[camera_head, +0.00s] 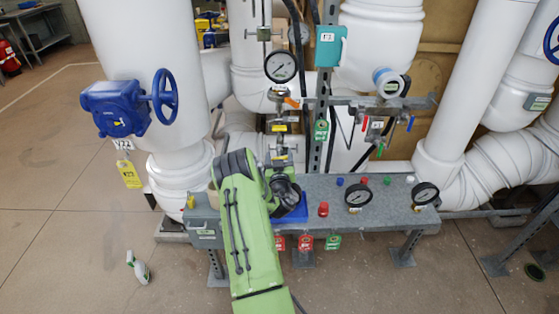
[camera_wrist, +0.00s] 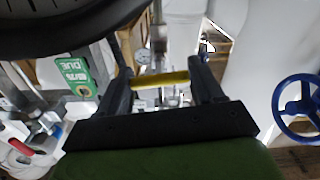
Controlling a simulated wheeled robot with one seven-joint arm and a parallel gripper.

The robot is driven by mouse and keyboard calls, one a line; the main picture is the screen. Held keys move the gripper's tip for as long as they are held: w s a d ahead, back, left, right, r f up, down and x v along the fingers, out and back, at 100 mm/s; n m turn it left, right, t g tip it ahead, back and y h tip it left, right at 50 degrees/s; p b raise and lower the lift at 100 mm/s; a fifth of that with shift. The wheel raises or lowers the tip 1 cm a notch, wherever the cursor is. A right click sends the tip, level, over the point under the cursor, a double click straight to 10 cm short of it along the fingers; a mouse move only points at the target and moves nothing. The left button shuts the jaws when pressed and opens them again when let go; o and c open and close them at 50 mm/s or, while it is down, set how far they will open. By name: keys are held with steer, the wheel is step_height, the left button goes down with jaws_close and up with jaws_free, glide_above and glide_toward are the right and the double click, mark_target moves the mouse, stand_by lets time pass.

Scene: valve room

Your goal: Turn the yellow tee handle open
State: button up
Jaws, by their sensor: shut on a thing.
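The yellow tee handle (camera_wrist: 160,79) is a short yellow bar in the wrist view, in front of a grey metal valve body. My gripper (camera_wrist: 163,75) has one dark finger at each end of the bar, and it is shut on the handle. The bar spans the gap between the fingers. In the head view my green arm reaches over the grey bench, with my dark gripper (camera_head: 285,189) at its far end. I cannot make out the yellow handle there; the arm and wrist seem to hide it.
The grey bench (camera_head: 385,212) carries pressure gauges (camera_head: 359,196) and coloured knobs. White pipes (camera_head: 140,40) and a blue handwheel (camera_head: 165,93) stand behind and left. Pipework with a round gauge (camera_head: 281,66) rises behind my wrist.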

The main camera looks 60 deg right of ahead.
steer(key=n+b, duration=0.2)
steer(key=n, duration=0.1)
steer(key=shift+w+f+n, duration=0.1)
steer(key=shift+w+n, duration=0.05)
steer(key=shift+n, duration=0.15)
steer(key=n+b, duration=0.1)
steer(key=n, duration=0.3)
steer(key=shift+a+n, duration=0.1)
steer(key=shift+n, duration=0.2)
steer(key=n+b, duration=0.1)
steer(key=n, duration=0.3)
steer(key=shift+f, duration=0.1)
steer(key=shift+n, duration=2.1)
steer(key=shift+c, duration=0.3)
steer(key=shift+f, duration=0.1)
steer(key=o, duration=1)
steer(key=shift+w, duration=0.1)
